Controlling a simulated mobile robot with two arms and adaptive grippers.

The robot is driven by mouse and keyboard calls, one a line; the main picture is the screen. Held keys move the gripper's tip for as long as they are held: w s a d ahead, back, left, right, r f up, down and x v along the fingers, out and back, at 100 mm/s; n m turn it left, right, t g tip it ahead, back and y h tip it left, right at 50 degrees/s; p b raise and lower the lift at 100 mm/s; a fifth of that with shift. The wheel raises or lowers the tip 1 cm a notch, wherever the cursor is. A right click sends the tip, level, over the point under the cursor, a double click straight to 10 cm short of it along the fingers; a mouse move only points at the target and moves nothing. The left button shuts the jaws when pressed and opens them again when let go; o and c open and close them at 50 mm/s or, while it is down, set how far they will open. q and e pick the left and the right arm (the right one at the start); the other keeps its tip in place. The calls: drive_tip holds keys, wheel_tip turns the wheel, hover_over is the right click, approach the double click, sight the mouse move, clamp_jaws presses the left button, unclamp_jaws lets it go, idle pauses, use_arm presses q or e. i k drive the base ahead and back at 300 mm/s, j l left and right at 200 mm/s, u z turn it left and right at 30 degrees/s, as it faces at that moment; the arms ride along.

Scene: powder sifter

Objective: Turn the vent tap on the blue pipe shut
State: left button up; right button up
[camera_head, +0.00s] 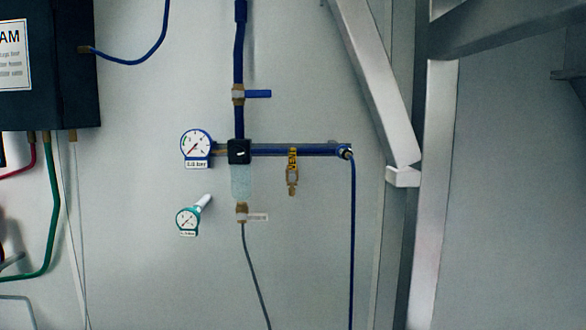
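The blue pipe (300,151) runs level along the wall to the right of a dark block. The vent tap (292,183) is a small brass fitting that hangs below this pipe. Neither of my grippers shows in the head view.
A blue-handled valve (257,94) is on the upright pipe above. A blue gauge (196,145) and a green gauge (187,220) stick out at left. A pale-handled valve (256,217) is lower down. Grey metal beams (435,190) stand at right.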

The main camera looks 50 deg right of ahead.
sight(292, 151)
drive_tip(key=z, duration=1.5)
drive_tip(key=i+l, duration=0.1)
drive_tip(key=l, duration=0.15)
